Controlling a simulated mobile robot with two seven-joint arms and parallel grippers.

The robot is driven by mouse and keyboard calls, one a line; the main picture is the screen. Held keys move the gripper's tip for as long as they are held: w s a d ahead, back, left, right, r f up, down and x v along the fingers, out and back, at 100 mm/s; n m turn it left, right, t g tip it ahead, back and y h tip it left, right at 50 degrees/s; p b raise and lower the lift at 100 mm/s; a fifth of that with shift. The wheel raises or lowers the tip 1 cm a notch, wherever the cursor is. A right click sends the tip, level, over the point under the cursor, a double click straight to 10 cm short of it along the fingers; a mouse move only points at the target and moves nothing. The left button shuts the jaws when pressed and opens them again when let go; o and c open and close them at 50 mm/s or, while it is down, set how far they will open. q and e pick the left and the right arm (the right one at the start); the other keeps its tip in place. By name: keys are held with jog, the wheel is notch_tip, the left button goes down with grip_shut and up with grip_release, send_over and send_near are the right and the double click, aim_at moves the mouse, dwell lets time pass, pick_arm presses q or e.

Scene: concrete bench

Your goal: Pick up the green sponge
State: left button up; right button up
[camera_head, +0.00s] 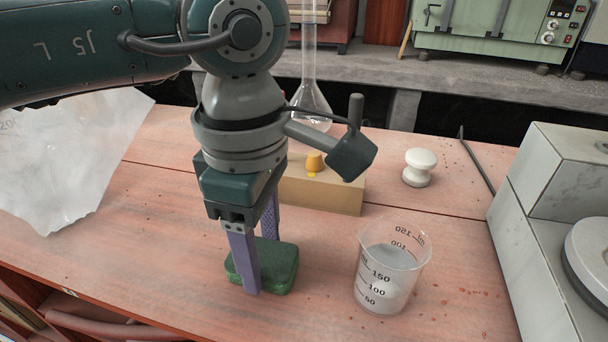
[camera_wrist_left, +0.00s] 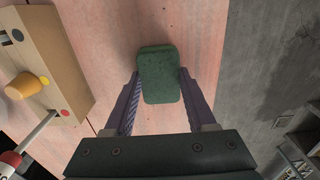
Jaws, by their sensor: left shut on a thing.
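The green sponge (camera_head: 279,266) lies on the reddish wooden bench top in the head view, near the middle. It also shows in the left wrist view (camera_wrist_left: 159,76). My left gripper (camera_head: 258,262) comes down from above with its purple fingers on either side of the sponge. It is shut on the sponge, and the sponge appears to be at bench level; I cannot tell whether it is clear of the surface. In the left wrist view the sponge sits between the two fingertips (camera_wrist_left: 159,88). My right gripper is not in view.
A beaker (camera_head: 389,270) with liquid stands right of the sponge. A wooden block with a yellow knob (camera_head: 335,194) is just behind. A glass flask (camera_head: 311,104), a white knob-shaped object (camera_head: 419,167), a plastic sheet (camera_head: 68,160) and a grey instrument (camera_head: 545,225) surround the area.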

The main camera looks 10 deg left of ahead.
aim_at(262, 255)
pick_arm(q)
notch_tip(262, 255, up, 20)
dwell(0.3)
jog(key=shift+f, duration=0.1)
